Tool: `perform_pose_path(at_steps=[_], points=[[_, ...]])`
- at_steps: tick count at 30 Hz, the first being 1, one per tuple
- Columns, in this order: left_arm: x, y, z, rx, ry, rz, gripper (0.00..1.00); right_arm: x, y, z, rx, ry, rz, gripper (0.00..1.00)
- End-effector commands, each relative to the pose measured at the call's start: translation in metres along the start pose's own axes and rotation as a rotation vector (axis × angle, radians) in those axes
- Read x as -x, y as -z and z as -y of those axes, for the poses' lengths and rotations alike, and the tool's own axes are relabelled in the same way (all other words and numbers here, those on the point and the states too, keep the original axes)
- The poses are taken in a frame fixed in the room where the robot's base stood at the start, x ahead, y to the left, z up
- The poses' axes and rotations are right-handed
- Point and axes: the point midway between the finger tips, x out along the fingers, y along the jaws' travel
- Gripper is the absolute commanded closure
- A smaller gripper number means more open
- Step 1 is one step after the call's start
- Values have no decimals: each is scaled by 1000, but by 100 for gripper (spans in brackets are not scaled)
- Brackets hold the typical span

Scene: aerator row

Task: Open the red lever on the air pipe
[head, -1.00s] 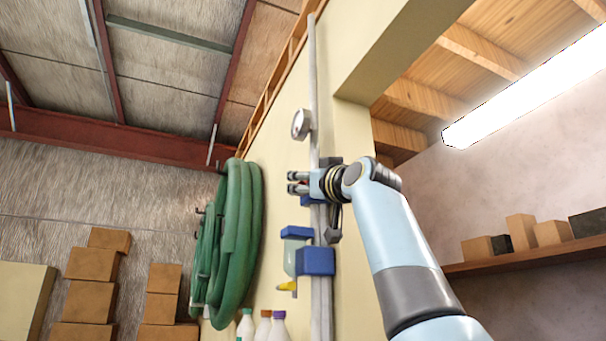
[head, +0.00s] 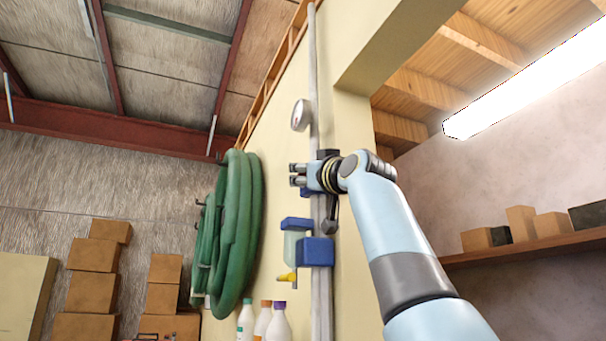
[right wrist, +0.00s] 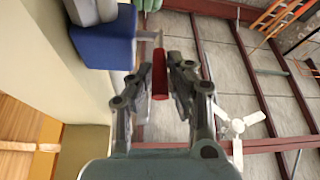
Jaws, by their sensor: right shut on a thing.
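My right gripper (head: 298,175) is beside the grey air pipe (head: 314,85) on the wall, below a round gauge. In the right wrist view my right gripper (right wrist: 161,72) has its two fingers on either side of the red lever (right wrist: 160,78) and is shut on it. A blue block (right wrist: 106,40) sits at the upper left of the fingers in that view. The lever is hidden in the head view behind the fingers. My left gripper is not in view.
The gauge (head: 301,115) is above the gripper. A blue holder (head: 315,251) with a bottle is below it on the pipe. A coiled green hose (head: 240,225) hangs to the left, and bottles (head: 278,322) stand at the bottom. The wall stands close behind the pipe.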

Motion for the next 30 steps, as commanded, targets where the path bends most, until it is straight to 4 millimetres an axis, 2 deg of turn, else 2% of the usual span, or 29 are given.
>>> perform_pose_path(at_steps=[8, 24, 30], points=[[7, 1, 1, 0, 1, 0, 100, -2, 3, -1, -1, 4, 25, 100], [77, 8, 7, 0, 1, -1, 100, -16, 24, -6, -29, 66, 367, 100], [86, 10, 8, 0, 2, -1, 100, -20, 25, -7, -39, 87, 490, 100]])
